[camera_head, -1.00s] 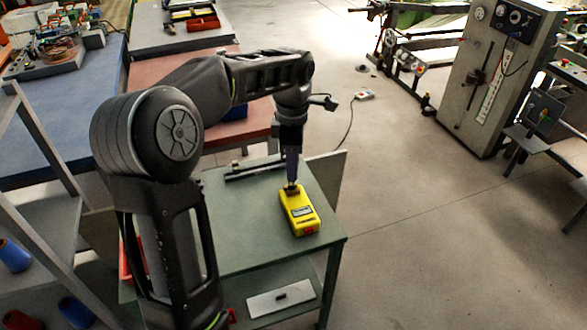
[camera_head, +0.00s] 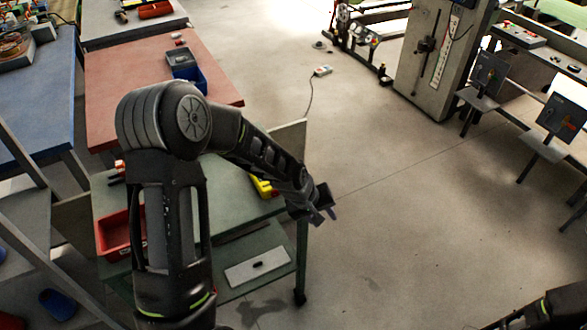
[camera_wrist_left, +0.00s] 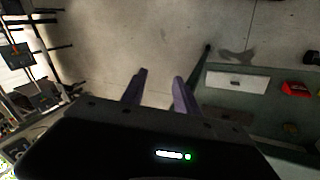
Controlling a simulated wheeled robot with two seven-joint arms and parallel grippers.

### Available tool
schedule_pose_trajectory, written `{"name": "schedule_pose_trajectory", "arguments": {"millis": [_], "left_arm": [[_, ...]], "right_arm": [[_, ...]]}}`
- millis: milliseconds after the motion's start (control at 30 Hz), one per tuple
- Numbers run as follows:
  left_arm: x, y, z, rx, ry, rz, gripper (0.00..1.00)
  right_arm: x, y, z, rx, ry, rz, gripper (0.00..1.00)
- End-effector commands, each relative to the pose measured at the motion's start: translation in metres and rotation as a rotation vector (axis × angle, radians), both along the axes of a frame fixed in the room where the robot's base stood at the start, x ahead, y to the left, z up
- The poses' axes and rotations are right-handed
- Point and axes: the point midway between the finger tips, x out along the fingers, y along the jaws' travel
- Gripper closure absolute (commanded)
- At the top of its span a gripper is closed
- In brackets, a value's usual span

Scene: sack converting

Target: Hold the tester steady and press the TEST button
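The yellow tester (camera_head: 263,187) lies on the green table (camera_head: 227,194) in the head view. My left forearm covers most of it, and its TEST button cannot be made out. My left gripper (camera_head: 326,208) is past the table's right edge, over the floor and to the right of the tester. In the left wrist view its two fingers (camera_wrist_left: 160,88) stand apart with nothing between them. Part of my right arm shows at the lower right corner of the head view, but its gripper is not visible.
A red bin (camera_head: 116,235) stands at the table's left side. A white plate (camera_head: 257,267) lies on the lower shelf. A red-topped table (camera_head: 135,75) with a blue bin (camera_head: 190,75) is behind.

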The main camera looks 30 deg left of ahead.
Motion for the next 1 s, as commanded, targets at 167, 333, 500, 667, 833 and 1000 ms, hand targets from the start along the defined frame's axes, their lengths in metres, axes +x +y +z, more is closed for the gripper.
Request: {"name": "schedule_pose_trajectory", "arguments": {"millis": [167, 333, 500, 667, 833, 1000], "left_arm": [[-0.109, -0.079, -0.097, 0.031, 0.005, -0.335, 0.64], [-0.202, -0.114, -0.135, 0.021, 0.075, -0.489, 0.64], [-0.247, -0.128, -0.147, 0.0, 0.135, -0.542, 0.64], [-0.254, -0.13, -0.148, -0.004, 0.146, -0.549, 0.64], [-0.254, -0.13, -0.148, -0.004, 0.145, -0.548, 0.64], [-0.253, -0.13, -0.148, -0.004, 0.144, -0.547, 0.64]], "right_arm": [[0.0, 0.0, 0.0, 0.0, 0.0, 0.0, 0.64], [0.0, 0.0, 0.0, 0.0, 0.0, 0.0, 0.64], [0.0, 0.0, 0.0, 0.0, 0.0, 0.0, 0.64], [0.0, 0.0, 0.0, 0.0, 0.0, 0.0, 0.64], [0.0, 0.0, 0.0, 0.0, 0.0, 0.0, 0.64], [0.0, 0.0, 0.0, 0.0, 0.0, 0.0, 0.64]]}}
